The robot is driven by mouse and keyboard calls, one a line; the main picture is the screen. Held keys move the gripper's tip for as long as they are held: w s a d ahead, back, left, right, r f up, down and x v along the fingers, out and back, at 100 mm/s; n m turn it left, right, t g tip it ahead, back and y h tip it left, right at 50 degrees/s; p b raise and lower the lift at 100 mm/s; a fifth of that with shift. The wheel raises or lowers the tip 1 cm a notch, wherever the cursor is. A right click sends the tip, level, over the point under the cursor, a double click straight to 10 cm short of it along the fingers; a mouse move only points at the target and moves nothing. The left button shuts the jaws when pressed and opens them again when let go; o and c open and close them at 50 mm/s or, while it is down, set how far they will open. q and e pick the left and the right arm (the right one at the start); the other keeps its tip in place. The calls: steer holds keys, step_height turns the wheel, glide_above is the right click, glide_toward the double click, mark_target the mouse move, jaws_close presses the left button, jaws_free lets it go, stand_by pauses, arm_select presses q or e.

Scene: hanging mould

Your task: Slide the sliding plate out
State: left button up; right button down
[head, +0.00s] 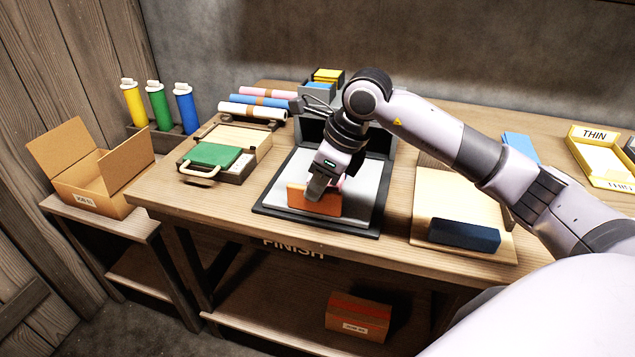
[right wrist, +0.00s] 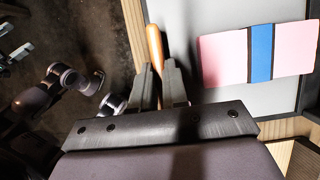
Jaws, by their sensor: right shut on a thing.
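My right gripper (head: 318,188) points down over the dark-framed station on the bench. It is shut on a flat orange-brown board (head: 322,204), which stands on edge near the front of a pale grey plate (head: 363,197). In the right wrist view the fingers (right wrist: 160,78) pinch the board (right wrist: 155,46), seen edge-on. A pink block with a blue band (right wrist: 222,57) lies on the plate (right wrist: 222,14) beside it. A green plate (head: 209,155) with a tan handle sits in a frame at the left. I cannot tell which plate is the sliding one. My left gripper is not in view.
A dark blue block (head: 463,235) lies on a wooden board (head: 428,212) at the right. A yellow tray marked THIN (head: 597,160) is further right. An open cardboard box (head: 95,178) stands at the left. Rolls (head: 255,103) lie behind. The bench front edge is clear.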

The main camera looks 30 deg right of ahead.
steer(key=c, duration=1.1)
jaws_free()
steer(key=shift+s+a, duration=0.15)
steer(key=shift+a, duration=0.05)
steer(key=shift+c, duration=0.2)
steer(key=shift+r, duration=0.1)
steer(key=v, duration=0.7)
